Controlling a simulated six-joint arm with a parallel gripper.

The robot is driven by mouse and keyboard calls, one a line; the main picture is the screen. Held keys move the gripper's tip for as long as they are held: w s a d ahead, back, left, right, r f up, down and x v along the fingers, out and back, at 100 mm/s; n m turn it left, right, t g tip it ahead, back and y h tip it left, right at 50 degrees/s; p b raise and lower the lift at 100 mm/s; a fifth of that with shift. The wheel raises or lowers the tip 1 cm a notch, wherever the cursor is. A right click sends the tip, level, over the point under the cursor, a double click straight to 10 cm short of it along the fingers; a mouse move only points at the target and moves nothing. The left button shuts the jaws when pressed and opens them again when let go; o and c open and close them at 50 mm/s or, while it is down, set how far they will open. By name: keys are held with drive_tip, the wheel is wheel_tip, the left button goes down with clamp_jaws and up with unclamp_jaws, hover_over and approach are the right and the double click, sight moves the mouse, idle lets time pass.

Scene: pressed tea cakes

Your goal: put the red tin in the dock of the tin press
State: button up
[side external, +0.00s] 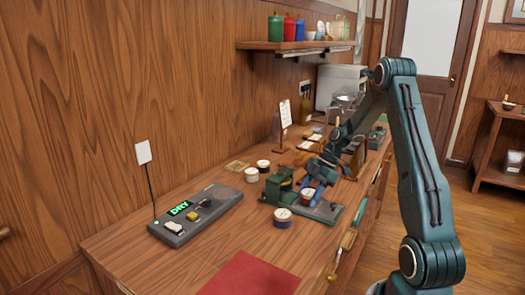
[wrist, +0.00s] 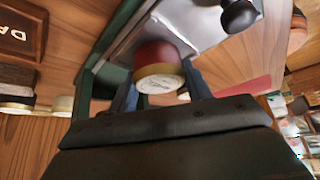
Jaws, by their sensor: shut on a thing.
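My gripper (side external: 309,187) is shut on the red tin (side external: 307,197), which has a gold rim and a pale label. In the wrist view the red tin (wrist: 158,60) sits between my two fingers (wrist: 161,92), its lid end towards the camera. The tin press (side external: 279,188) is dark green with a grey metal bed; the bed (wrist: 200,22) shows right behind the tin in the wrist view. The tin is over or at the bed; I cannot tell whether it touches it or is in the dock. The dock itself is hidden.
A grey device reading DRY (side external: 195,213) and a red mat (side external: 250,276) lie on the left part of the counter.

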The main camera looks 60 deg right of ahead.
drive_tip(key=shift+f, duration=0.1)
drive_tip(key=o, duration=1.1)
drive_tip(key=shift+c, duration=0.2)
drive_tip(key=v, duration=0.7)
drive_tip(key=shift+r, duration=0.4)
drive_tip(key=shift+d, duration=0.1)
